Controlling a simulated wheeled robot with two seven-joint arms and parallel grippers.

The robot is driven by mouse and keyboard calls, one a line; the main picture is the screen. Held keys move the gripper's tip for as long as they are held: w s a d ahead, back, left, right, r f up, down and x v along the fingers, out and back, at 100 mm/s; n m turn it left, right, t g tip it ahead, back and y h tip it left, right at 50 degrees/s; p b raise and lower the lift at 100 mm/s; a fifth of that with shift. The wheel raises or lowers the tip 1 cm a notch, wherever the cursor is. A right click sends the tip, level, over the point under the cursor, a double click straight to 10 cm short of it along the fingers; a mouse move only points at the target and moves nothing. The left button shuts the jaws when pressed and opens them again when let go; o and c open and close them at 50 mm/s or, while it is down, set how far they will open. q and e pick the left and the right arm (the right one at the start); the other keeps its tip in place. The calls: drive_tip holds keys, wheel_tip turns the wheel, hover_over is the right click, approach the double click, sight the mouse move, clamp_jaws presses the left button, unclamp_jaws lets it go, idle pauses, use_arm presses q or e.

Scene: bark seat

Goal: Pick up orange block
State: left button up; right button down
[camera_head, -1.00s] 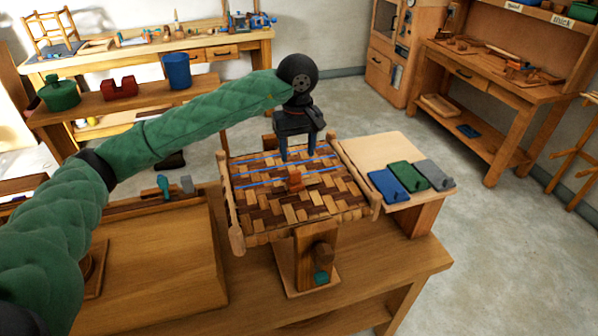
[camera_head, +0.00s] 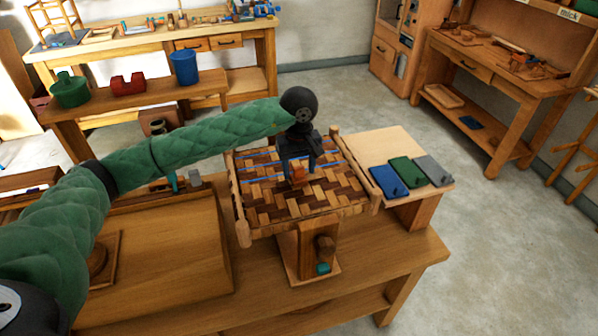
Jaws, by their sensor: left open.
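The orange block (camera_head: 301,175) is small and sits on the woven bark seat (camera_head: 330,198), near the middle of the weave. My left gripper (camera_head: 299,172) points down right over the block and partly hides it. Its fingers are open and low, close to the weave. I cannot tell whether they touch the block. The seat is a checkered panel of light and dark strips with blue strips across it, held in a wooden frame on a stand. My right gripper is not in view.
A side board at the seat's right holds blue (camera_head: 388,181), green (camera_head: 407,172) and grey (camera_head: 434,170) pieces. A wooden board (camera_head: 165,245) lies left on the bench. A shelf behind holds a green pot (camera_head: 70,91), red piece (camera_head: 127,84) and blue bucket (camera_head: 184,68).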

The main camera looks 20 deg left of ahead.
use_arm(q)
drive_tip(key=shift+s+f, duration=0.1)
drive_tip(key=shift+f, duration=0.05)
drive_tip(key=c, duration=1.1)
drive_tip(key=shift+c, duration=0.2)
